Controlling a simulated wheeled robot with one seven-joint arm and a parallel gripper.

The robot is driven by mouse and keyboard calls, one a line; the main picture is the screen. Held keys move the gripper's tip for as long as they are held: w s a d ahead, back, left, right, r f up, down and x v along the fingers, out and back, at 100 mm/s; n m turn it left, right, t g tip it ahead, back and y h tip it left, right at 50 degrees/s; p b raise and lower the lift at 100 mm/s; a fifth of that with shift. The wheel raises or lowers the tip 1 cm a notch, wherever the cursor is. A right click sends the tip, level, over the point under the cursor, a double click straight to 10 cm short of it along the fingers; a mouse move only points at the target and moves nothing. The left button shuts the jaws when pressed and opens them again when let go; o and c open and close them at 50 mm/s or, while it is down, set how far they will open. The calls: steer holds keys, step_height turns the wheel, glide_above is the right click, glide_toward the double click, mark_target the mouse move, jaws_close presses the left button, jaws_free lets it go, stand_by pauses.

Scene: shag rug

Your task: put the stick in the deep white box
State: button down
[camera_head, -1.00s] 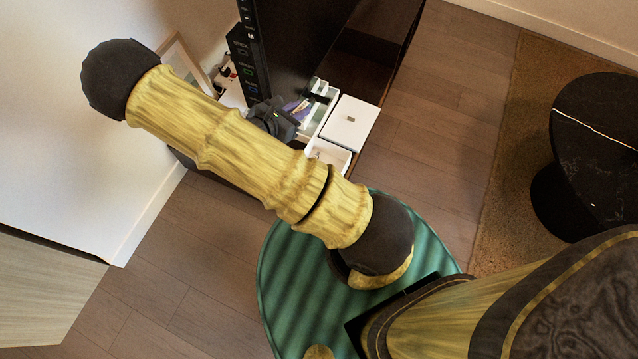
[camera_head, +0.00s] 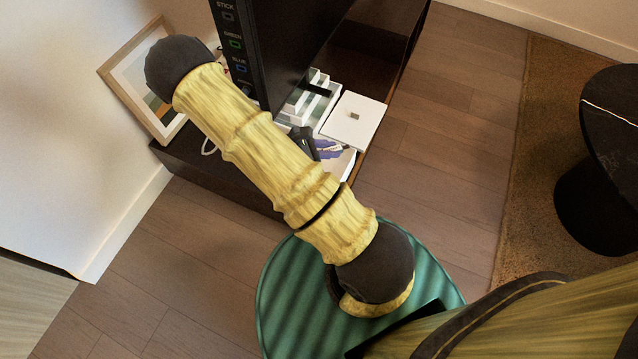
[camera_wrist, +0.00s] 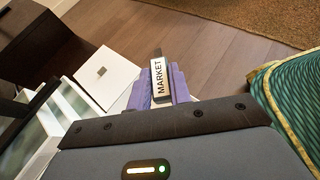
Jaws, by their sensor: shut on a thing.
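My gripper (camera_wrist: 160,85) is shut on a dark stick with a white label reading MARKET (camera_wrist: 161,78), held between its purple fingers in the wrist view. In the head view, my gripper (camera_head: 327,147) is low over the cabinet's front end, and the stick cannot be made out there. A white open box (camera_head: 345,164) shows beneath and beside the fingers in the head view, mostly hidden by them; it seems to be the deep white box. In the wrist view, a sliver of white shows behind the fingers, and I cannot tell if the stick is inside the box.
A flat-topped white box (camera_head: 354,120) with a small piece on top stands just behind. A white, glassy stepped tray (camera_head: 310,101) lies left of it. A black screen (camera_head: 290,45) rises behind, with a framed picture (camera_head: 140,80) at left.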

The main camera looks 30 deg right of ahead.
steer(key=shift+f+b, duration=1.15)
steer(key=shift+f, duration=1.3)
steer(key=shift+f+b, duration=1.2)
steer(key=shift+f, duration=1.3)
steer(key=shift+f, duration=0.5)
steer(key=c, duration=1.3)
jaws_free()
steer(key=shift+r, duration=0.1)
